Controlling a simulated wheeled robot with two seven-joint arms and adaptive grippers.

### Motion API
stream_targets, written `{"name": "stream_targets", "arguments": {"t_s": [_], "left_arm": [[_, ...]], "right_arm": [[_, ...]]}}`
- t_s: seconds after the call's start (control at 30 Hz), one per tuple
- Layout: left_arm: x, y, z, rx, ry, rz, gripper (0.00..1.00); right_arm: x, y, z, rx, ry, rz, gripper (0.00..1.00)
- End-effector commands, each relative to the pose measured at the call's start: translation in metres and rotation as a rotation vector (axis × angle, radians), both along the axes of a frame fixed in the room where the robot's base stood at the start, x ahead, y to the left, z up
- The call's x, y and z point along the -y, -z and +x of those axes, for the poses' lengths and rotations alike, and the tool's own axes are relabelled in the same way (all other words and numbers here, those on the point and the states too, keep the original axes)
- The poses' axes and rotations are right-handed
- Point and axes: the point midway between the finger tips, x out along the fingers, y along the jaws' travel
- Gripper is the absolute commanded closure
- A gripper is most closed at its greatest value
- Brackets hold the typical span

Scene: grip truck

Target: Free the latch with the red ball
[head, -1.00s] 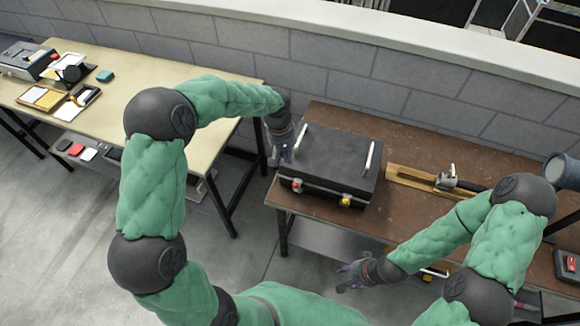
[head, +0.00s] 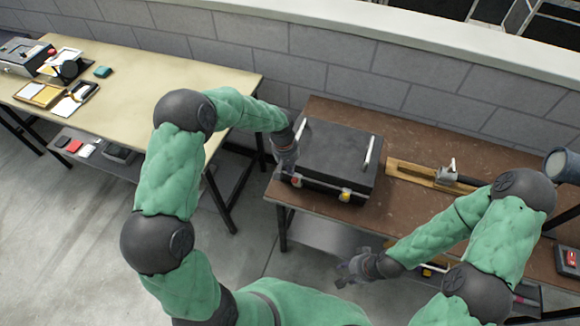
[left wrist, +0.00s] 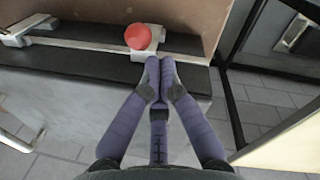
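A black case (head: 330,155) with two silver handles stands on the brown table. Its front has a latch with a red ball (head: 296,182) at the left and one with a yellow ball (head: 345,195) at the right. My left gripper (head: 287,174) is at the case's front left corner, close to the red ball. In the left wrist view the red ball (left wrist: 138,36) sits on a pale metal latch (left wrist: 153,44). The left fingertips (left wrist: 160,66) are together just beside it, with no ball between them. My right gripper (head: 346,272) is open and empty in front of the table.
The brown table (head: 420,145) also holds a wooden strip with a metal clamp (head: 446,172), right of the case. A pale table (head: 150,85) with trays and boxes stands at the left. A block wall (head: 330,70) runs behind both tables.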

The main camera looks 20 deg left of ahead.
Motion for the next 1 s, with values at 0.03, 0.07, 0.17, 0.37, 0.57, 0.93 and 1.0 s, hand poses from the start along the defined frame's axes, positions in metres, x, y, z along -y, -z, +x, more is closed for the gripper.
{"name": "stream_targets", "arguments": {"t_s": [0.03, 0.07, 0.17, 0.37, 0.57, 0.93, 1.0], "left_arm": [[0.0, 0.0, 0.0, 0.0, 0.0, 0.0, 1.0], [0.0, 0.0, 0.0, 0.0, 0.0, 0.0, 1.0], [0.0, 0.0, 0.0, 0.002, 0.0, 0.0, 1.0], [0.0, 0.001, -0.003, 0.029, 0.0, 0.0, 1.0], [0.0, 0.0, -0.005, 0.054, 0.001, -0.001, 1.0], [0.0, 0.001, -0.009, 0.101, 0.0, -0.004, 1.0], [0.0, 0.001, -0.01, 0.111, 0.001, -0.003, 1.0]], "right_arm": [[0.0, 0.0, 0.0, 0.0, 0.0, 0.0, 0.6], [0.0, 0.0, 0.0, 0.0, 0.0, 0.0, 0.6], [0.0, 0.001, 0.0, 0.0, 0.0, 0.0, 0.6], [0.0, 0.007, 0.0, 0.0, 0.0, 0.0, 0.6], [0.0, 0.011, 0.0, 0.0, 0.0, 0.0, 0.6], [0.0, 0.02, 0.0, 0.0, 0.0, 0.0, 0.6], [0.0, 0.022, 0.0, 0.0, 0.0, 0.0, 0.6]]}}
